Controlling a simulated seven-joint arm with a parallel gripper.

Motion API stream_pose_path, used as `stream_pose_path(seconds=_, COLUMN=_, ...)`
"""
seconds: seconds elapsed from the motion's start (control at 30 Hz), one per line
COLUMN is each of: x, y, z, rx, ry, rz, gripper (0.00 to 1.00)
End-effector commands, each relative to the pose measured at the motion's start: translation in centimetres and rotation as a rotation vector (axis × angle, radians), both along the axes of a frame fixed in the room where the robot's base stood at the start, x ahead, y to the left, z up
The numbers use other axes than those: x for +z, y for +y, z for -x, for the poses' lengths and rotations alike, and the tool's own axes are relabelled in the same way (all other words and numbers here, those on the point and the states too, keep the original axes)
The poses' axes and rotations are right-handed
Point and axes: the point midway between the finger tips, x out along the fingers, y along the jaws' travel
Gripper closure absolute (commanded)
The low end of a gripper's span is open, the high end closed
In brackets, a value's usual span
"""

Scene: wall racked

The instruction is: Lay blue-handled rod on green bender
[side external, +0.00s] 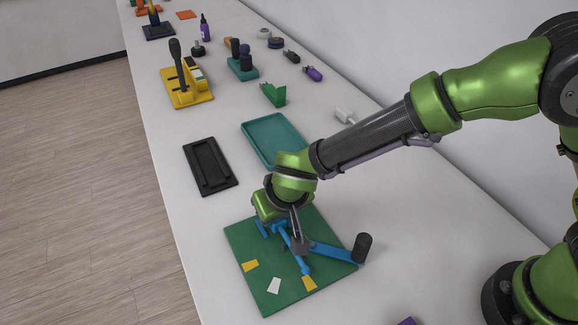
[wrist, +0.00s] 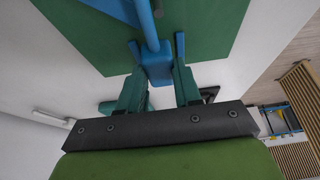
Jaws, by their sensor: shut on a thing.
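The green bender (side external: 244,246) is a green board on the table, with yellow and white patches and blue parts on top. A blue lever (side external: 335,252) with a black knob (side external: 363,247) reaches past its right edge. In the wrist view, my gripper (wrist: 157,68) is shut on a blue block, which I take for the handle of the blue-handled rod (wrist: 157,72). A narrow blue bar (wrist: 149,28) runs from it over the green board. The side view shows my gripper low over the board's far edge, its fingertips partly hidden. I cannot tell whether the rod touches the bender.
A black tray (side external: 187,155) and a teal tray (side external: 246,128) lie beyond the board. Farther back are a green bracket (side external: 274,94), a yellow fixture (side external: 186,98) and several small items. The wall runs along the right.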

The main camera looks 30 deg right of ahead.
Motion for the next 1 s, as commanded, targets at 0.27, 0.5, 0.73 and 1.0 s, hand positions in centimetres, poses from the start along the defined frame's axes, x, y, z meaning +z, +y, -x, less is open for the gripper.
stream_pose_path(seconds=0.27, x=0.1, y=0.0, z=0.0, rx=0.0, ry=-0.001, rz=-0.001, gripper=0.99)
stream_pose_path(seconds=0.5, x=-0.2, y=0.0, z=0.0, rx=0.0, ry=0.0, rz=0.0, gripper=0.99)
stream_pose_path(seconds=0.73, x=-0.6, y=0.0, z=0.0, rx=0.0, ry=-0.001, rz=-0.001, gripper=0.99)
stream_pose_path(seconds=1.0, x=-1.2, y=0.0, z=0.0, rx=0.0, ry=0.0, rz=0.0, gripper=0.99)
